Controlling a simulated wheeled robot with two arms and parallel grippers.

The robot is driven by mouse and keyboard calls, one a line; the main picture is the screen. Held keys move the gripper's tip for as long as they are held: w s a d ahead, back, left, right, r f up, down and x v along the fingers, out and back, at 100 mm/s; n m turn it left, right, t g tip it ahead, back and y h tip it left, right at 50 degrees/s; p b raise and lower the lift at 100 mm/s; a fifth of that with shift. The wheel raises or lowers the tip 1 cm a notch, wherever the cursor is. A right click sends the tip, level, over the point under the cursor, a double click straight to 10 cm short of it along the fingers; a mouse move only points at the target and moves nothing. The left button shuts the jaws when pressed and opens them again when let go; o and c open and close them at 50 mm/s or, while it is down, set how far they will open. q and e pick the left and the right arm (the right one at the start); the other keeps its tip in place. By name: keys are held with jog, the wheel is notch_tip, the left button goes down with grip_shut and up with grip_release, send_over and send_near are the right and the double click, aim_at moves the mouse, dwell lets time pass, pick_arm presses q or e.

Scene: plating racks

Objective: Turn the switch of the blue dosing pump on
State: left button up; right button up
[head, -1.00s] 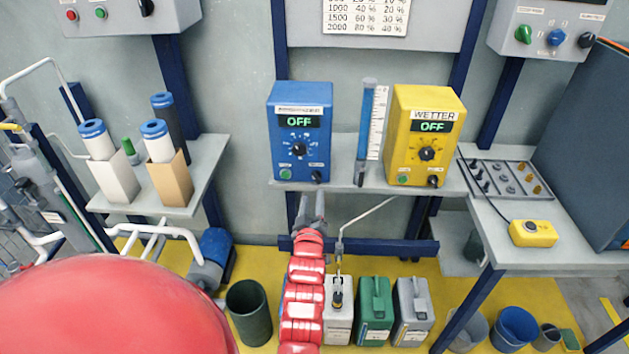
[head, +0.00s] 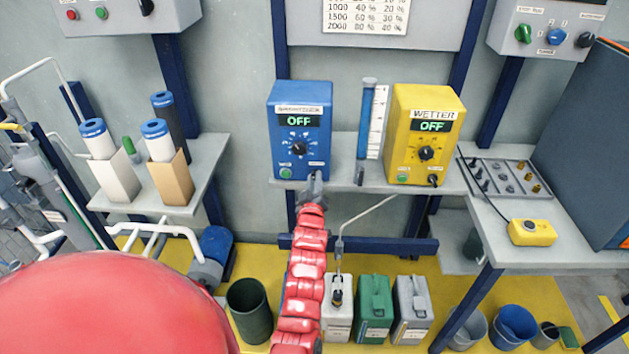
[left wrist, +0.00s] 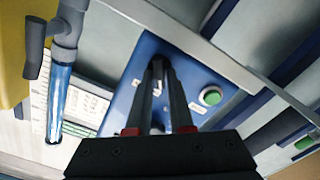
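The blue dosing pump (head: 282,150) stands on the middle shelf, and its display (head: 299,121) reads OFF. Its face has a central dial (head: 299,149) and a green button (head: 286,173) at lower left. My left gripper (head: 314,180) is at the lower right of the face and covers the switch there. In the left wrist view the pump's blue face (left wrist: 150,50) lies behind my fingers (left wrist: 159,66), with the green button (left wrist: 210,96) to their right. The fingers are a little apart, with something dark between their tips; whether they grip the switch is unclear. My right gripper is out of view.
A yellow pump (head: 397,150), also reading OFF, stands to the right. A blue tube (head: 366,125) with a scale is between the pumps. A grey pipe with a handle (left wrist: 66,25) is near my wrist. Canisters (head: 375,308) stand below the shelf.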

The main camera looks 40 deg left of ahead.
pick_arm(q)
grip_shut()
jog(key=shift+f, duration=0.1)
jog(key=shift+w+d+m+b, duration=0.1)
jog(key=shift+m+b, duration=0.75)
jog(key=shift+m, duration=1.45)
jog(key=shift+w+d+m+b, duration=0.15)
jog(key=shift+m+b, duration=0.75)
jog(key=shift+m, duration=1.4)
jog(key=shift+s+d+m+b, duration=0.1)
jog(key=shift+m+b, duration=0.75)
jog(key=shift+m, duration=1.45)
jog(key=o, duration=0.5)
grip_release()
